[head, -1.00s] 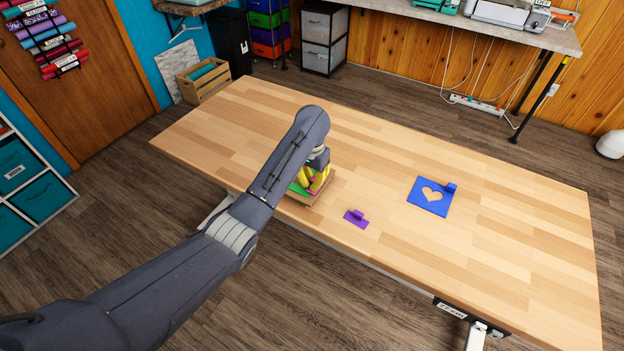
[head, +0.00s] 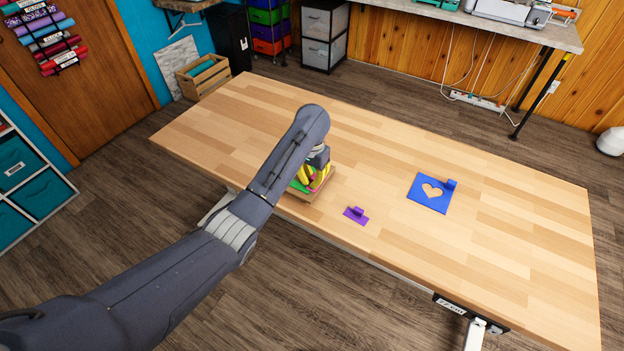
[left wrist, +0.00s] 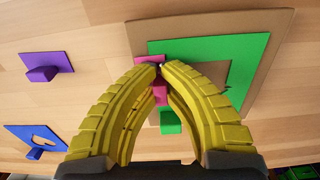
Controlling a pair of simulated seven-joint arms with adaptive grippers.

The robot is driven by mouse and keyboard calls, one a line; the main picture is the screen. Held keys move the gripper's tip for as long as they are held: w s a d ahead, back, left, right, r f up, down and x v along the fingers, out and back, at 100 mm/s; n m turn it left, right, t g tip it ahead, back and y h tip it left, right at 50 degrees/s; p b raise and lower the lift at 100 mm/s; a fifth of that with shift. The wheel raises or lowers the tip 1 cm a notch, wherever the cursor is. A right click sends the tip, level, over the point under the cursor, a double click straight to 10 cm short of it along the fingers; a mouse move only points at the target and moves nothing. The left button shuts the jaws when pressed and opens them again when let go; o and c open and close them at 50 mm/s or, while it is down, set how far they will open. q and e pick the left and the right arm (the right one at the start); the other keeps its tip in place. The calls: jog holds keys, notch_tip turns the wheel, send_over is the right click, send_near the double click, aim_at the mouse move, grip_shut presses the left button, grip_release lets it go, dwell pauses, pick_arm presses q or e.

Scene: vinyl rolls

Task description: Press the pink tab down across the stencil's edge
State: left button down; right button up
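The pink tab (left wrist: 160,94) shows between the yellow fingers of my left gripper (left wrist: 161,68) in the left wrist view. The fingertips nearly meet at the tab and appear closed on it. Parts of its flat base show on both sides of the fingers, over the edge of the green stencil (left wrist: 247,52). The stencil lies on a brown board (left wrist: 281,30). In the head view, my left gripper (head: 316,182) hides much of the tab and stencil. I cannot tell whether the tab's base is fully flat. My right gripper is not in view.
A purple tab (head: 356,215) lies to the right of the board. A blue stencil (head: 426,204) with a heart cutout and a raised blue block (head: 451,184) lies farther right. The rest of the wooden table (head: 520,230) is clear.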

pick_arm(q)
jog(key=c, duration=0.9)
grip_release()
jog(key=shift+c, duration=0.2)
jog(key=shift+r, duration=0.1)
jog(key=shift+r, duration=3.4)
